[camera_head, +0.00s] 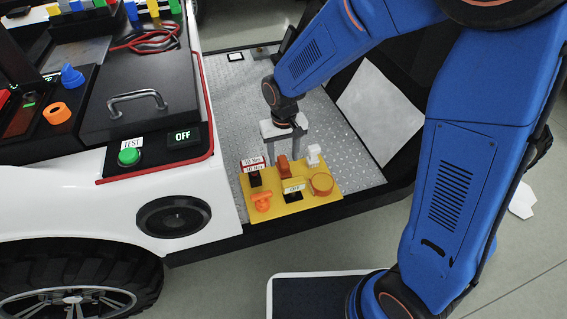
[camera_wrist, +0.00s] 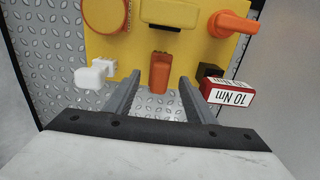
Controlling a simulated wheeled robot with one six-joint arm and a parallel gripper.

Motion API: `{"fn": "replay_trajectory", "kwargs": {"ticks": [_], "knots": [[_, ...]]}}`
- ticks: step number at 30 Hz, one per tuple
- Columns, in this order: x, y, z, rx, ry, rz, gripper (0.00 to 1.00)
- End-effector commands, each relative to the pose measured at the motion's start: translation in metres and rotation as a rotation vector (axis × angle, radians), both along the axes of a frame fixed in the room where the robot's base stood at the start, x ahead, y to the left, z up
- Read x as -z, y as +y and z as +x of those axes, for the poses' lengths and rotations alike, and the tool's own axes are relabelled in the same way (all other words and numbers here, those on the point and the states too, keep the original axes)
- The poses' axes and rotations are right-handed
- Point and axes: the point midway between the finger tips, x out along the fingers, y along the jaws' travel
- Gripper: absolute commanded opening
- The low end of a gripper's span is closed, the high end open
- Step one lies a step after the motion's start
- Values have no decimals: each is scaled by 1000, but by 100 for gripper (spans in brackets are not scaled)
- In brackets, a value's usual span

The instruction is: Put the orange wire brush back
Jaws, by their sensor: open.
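A yellow board (camera_head: 333,201) lies on the metal tread plate, with several orange parts on it. A small upright orange piece (camera_head: 284,166) stands at its far edge; it also shows in the wrist view (camera_wrist: 160,73). I cannot make out bristles, so I cannot tell whether this is the wire brush. My gripper (camera_wrist: 159,80) is open and empty above that far edge. In the wrist view its fingers lie on either side of the orange piece, with gaps; I cannot tell their height over it.
A white vehicle body (camera_head: 220,190) is at left. Bare tread plate (camera_head: 240,95) lies behind.

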Motion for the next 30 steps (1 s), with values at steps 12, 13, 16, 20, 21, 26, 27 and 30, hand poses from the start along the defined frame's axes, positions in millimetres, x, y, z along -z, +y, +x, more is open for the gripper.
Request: {"fn": "replay_trajectory", "kwargs": {"ticks": [12, 13, 16, 20, 21, 26, 27, 30], "knots": [[-65, 0, 0, 0, 0, 0, 50], [-67, 0, 0, 0, -1, 0, 50], [-71, 0, 0, 0, -1, 0, 50], [-73, 0, 0, 0, 1, 0, 50], [-73, 0, 0, 0, 0, 0, 50], [-83, -13, -2, 12, -11, 7, 50], [-89, -21, -4, 17, -19, 12, 50], [-108, -45, -9, 36, -46, 26, 50]]}}
